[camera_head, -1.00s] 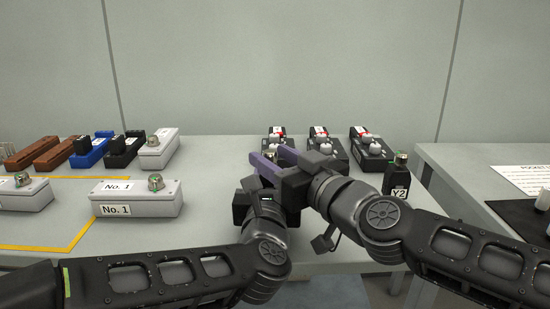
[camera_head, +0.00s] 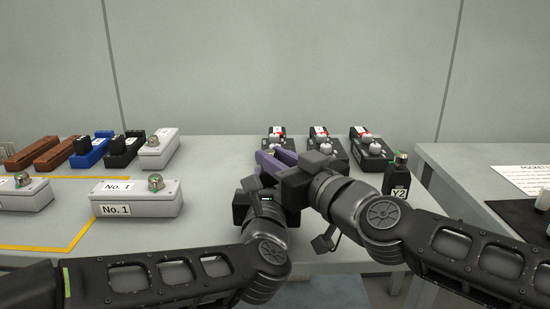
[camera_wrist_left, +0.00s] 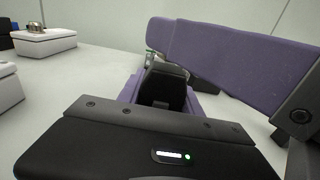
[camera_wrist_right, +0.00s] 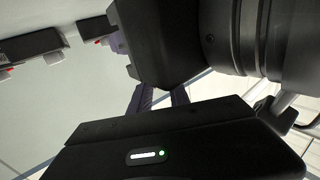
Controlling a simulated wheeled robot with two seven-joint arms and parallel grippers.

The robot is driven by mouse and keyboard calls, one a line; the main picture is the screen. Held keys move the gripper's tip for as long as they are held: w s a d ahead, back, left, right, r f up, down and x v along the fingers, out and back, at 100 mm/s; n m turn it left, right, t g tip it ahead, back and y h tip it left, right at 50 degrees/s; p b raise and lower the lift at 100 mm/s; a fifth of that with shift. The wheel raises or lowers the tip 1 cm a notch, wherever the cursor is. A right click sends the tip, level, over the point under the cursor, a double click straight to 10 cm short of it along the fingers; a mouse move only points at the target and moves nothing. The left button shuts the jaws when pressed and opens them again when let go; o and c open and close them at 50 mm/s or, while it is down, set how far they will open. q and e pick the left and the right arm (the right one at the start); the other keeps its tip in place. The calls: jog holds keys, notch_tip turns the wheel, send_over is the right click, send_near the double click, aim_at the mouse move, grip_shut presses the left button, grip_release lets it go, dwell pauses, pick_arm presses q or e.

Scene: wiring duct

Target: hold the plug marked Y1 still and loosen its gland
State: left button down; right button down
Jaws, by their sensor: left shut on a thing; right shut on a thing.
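The plug in my grippers is a black body (camera_wrist_left: 163,85) seen in the left wrist view; its Y1 mark and its gland are hidden. My left gripper (camera_wrist_left: 160,97) has its purple fingers shut on either side of this black body; in the head view it shows only in part (camera_head: 264,172). My right gripper (camera_head: 284,155) reaches in from the right, its purple fingers close above and beyond the left ones. In the right wrist view its fingers (camera_wrist_right: 161,97) are partly covered by black parts, and what they grip is hidden.
A black plug marked Y2 (camera_head: 397,180) stands right of my right gripper. Several black units with red and white tops, such as this one (camera_head: 371,147), line the back. A grey box marked No. 1 (camera_head: 137,198) is at left. A side table (camera_head: 470,165) stands right, beyond a gap.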

jog(key=shift+r, duration=0.1)
jog(key=shift+r+n+g+y, duration=0.25)
jog(key=shift+n+g+y, duration=0.15)
jog(key=shift+n+y, duration=0.3)
jog(key=n+g+y, duration=0.3)
jog(key=g, duration=0.1)
jog(key=shift+w+d+f+y, duration=0.1)
jog(key=shift+w+d+y, duration=0.15)
jog(key=shift+y, duration=0.15)
jog(key=shift+w+d+f+n+g+y, duration=0.1)
jog(key=shift+n+g+y, duration=0.45)
jog(key=shift+n+g, duration=0.45)
jog(key=shift+w+f+n+g+y, duration=0.1)
jog(key=shift+n+g+y, duration=0.55)
jog(key=shift+g, duration=0.65)
jog(key=c, duration=1.2)
grip_release()
jog(key=v, duration=1.2)
